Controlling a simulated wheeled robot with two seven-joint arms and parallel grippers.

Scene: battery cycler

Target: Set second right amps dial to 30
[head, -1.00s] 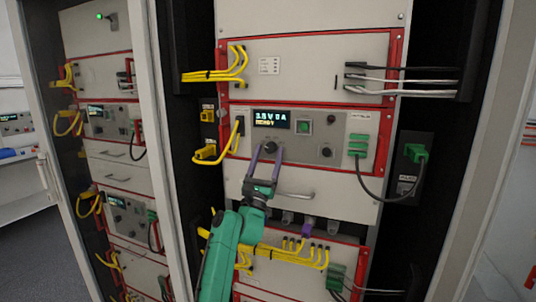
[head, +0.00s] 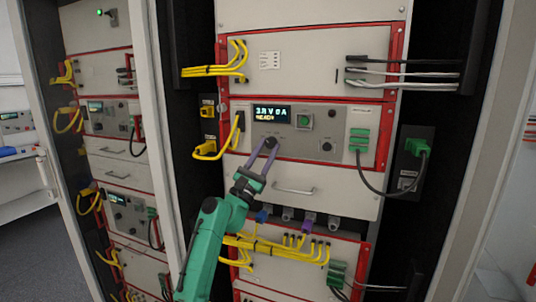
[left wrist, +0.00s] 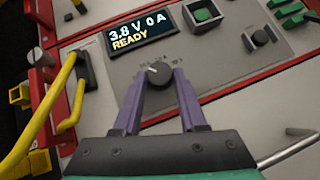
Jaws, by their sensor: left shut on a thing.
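The black dial (head: 270,142) sits below the display (head: 271,113) on the grey panel of the middle unit. It also shows in the left wrist view (left wrist: 160,72), with a light mark on the left of its face. The scale print around it is small and partly hidden, so I cannot read the setting. The display reads 3.8 V, 0 A, READY. My left gripper (head: 269,147) comes from below with its purple fingers shut on the dial, one on each side. My right gripper is not in view.
A green button (head: 304,121) and a smaller black knob (head: 326,147) are right of the dial. Yellow cables (head: 207,150) are at the left, green connectors (head: 359,141) at the right. A drawer handle (head: 293,191) juts out below.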

